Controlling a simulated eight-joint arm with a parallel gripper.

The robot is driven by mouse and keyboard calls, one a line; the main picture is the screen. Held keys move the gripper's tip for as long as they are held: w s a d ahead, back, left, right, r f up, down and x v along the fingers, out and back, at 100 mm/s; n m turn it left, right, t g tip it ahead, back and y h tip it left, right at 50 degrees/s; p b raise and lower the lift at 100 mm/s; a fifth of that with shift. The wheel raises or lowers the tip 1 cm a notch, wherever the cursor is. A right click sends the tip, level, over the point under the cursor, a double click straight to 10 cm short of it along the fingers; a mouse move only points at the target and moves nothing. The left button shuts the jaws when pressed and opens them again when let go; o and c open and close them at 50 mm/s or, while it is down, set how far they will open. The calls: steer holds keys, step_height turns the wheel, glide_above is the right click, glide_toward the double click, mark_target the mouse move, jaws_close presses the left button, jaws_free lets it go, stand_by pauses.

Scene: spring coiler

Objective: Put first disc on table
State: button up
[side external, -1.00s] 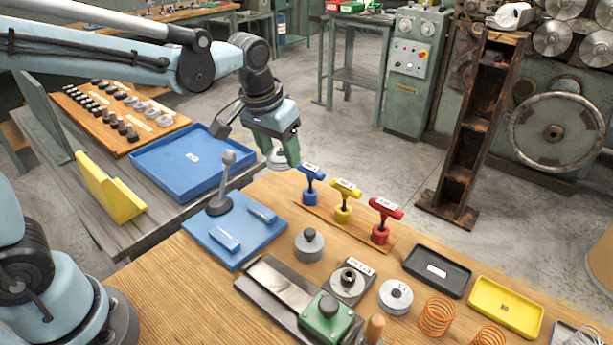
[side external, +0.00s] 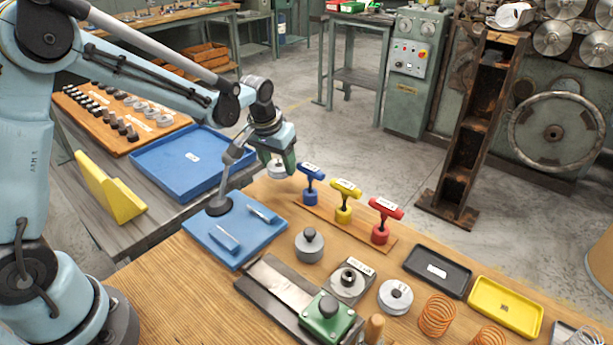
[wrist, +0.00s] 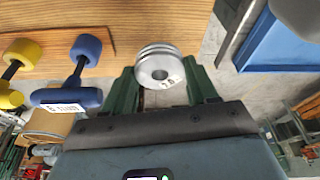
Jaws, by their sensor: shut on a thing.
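My gripper (side external: 279,164) is shut on a grey metal disc (side external: 276,170), held near the far edge of the wooden table (side external: 160,285). In the wrist view the disc (wrist: 160,66) sits between the green fingers and shows stacked rims, a centre hole and a small label that is hard to read. Table wood lies behind it in that view; the gap to the table is unclear. On the table stand a grey disc with a dark knob (side external: 309,243) and a labelled disc (side external: 395,296).
Blue (side external: 312,182), yellow (side external: 344,200) and red (side external: 383,219) T-handled tools stand right of my gripper. A blue tray (side external: 170,165) lies on the neighbouring bench. The front-left table is clear.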

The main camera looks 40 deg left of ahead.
mark_target(276, 167)
steer(key=shift+f, duration=1.9)
steer(key=shift+f, duration=0.1)
steer(key=o, duration=1.3)
steer(key=shift+o, duration=0.2)
steer(key=a+v, duration=0.1)
steer(key=v, duration=1.1)
steer(key=s+d+m+t, duration=0.1)
steer(key=s+d+t, duration=0.1)
steer(key=s, duration=0.5)
steer(key=s+d+r+m+t, duration=0.1)
steer(key=s+t, duration=0.1)
steer(key=s, duration=0.6)
steer(key=shift+d+r+h, duration=0.3)
steer(key=shift+d+r, duration=0.05)
steer(key=shift+d, duration=0.05)
